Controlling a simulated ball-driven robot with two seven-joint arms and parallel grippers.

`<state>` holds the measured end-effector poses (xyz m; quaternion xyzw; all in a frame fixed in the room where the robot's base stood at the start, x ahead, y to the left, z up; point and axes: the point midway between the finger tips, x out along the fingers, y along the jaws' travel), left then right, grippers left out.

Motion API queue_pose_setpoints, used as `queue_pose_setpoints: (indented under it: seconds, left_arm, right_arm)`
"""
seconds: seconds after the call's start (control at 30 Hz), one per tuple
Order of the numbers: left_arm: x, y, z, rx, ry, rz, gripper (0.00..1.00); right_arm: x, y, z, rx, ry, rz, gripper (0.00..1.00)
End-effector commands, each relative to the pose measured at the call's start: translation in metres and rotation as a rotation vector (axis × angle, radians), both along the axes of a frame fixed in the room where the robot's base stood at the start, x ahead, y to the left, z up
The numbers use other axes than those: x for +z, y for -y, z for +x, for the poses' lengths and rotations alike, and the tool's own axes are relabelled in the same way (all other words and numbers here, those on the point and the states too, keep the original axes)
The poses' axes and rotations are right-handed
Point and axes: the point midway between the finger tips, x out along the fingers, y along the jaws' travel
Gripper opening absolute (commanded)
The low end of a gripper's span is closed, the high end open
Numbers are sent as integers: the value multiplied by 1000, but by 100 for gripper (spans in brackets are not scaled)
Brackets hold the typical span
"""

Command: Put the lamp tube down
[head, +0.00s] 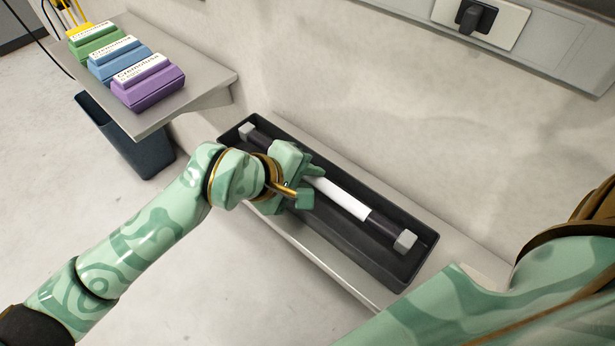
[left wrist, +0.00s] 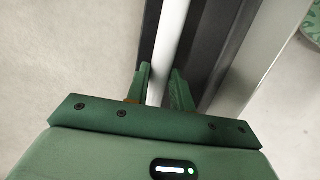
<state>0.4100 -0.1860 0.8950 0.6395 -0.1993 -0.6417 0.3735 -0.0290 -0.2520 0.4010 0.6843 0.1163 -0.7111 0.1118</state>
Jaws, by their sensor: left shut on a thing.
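The lamp tube (head: 342,198) is white in the middle, with dark sections towards its ends and light grey end caps. It lies lengthwise within the outline of a long black tray (head: 345,243); I cannot tell whether it touches the tray floor. My left gripper (head: 308,186) is shut on the tube near its middle and hides part of it. In the left wrist view the tube (left wrist: 170,45) runs between the two green fingers (left wrist: 160,88). My right gripper is out of view.
The tray stands on a pale ledge (head: 335,268) along the wall. A shelf (head: 205,88) at upper left holds green, blue and purple labelled boxes (head: 148,84). A dark bin (head: 135,150) stands under it. A black switch (head: 475,17) is on the wall.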

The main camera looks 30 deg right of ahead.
Motion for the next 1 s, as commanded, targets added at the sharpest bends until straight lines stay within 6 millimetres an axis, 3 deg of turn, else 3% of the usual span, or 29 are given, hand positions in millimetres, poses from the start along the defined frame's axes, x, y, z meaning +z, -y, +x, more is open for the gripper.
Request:
queue_pose_setpoints:
  seconds: [0.6,0.63,0.7,1.0]
  left_arm:
    - [-11,0,0,0,0,-1,10]
    - [-11,0,0,0,0,0,31]
    - [-11,0,0,0,0,0,45]
    - [-12,-1,-1,0,-3,3,45]
  right_arm:
    - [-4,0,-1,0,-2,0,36]
    - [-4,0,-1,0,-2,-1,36]
    - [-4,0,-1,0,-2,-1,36]
    - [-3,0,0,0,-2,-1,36]
